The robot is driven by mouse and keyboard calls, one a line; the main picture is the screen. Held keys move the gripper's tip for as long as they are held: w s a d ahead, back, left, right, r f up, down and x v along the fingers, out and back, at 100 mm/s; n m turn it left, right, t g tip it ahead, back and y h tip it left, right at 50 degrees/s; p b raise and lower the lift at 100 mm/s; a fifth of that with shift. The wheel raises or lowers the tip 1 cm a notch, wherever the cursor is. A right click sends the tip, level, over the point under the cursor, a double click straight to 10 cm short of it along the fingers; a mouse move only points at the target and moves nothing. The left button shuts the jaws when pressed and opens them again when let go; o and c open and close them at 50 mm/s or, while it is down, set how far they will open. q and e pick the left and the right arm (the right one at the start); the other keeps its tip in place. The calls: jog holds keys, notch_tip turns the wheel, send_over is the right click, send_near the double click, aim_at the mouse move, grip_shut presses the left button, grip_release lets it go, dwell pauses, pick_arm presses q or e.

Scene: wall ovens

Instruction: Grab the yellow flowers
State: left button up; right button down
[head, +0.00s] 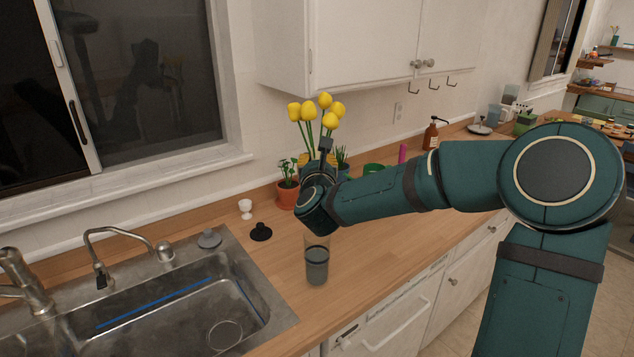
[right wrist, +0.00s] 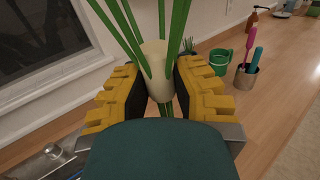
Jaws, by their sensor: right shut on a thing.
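The yellow flowers (head: 318,108) show as a bunch of yellow heads on green stems at the back of the counter, by the wall. My right gripper (head: 318,168) is at the lower part of the bunch, mostly hidden by my own wrist in the head view. In the right wrist view my right gripper (right wrist: 161,92) has its yellow fingers shut on the bunch. Green stems (right wrist: 130,30) run up from between the fingers, and a cream cylindrical piece sits among them. The flower heads are out of that view. My left gripper is not in view.
A potted plant (head: 288,191) stands just left of my wrist, and a glass (head: 317,262) stands in front. A green bucket (right wrist: 221,61) and a metal cup (right wrist: 246,77) stand to the right. The sink (head: 180,300) is at front left; the wall cabinet (head: 350,45) hangs above.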

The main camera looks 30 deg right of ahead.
aim_at(317, 146)
notch_tip(317, 146, up, 2)
jog(key=shift+r, duration=0.15)
jog(key=shift+r+p, duration=1)
jog(key=shift+p, duration=0.15)
jog(key=shift+w+d+f, duration=0.1)
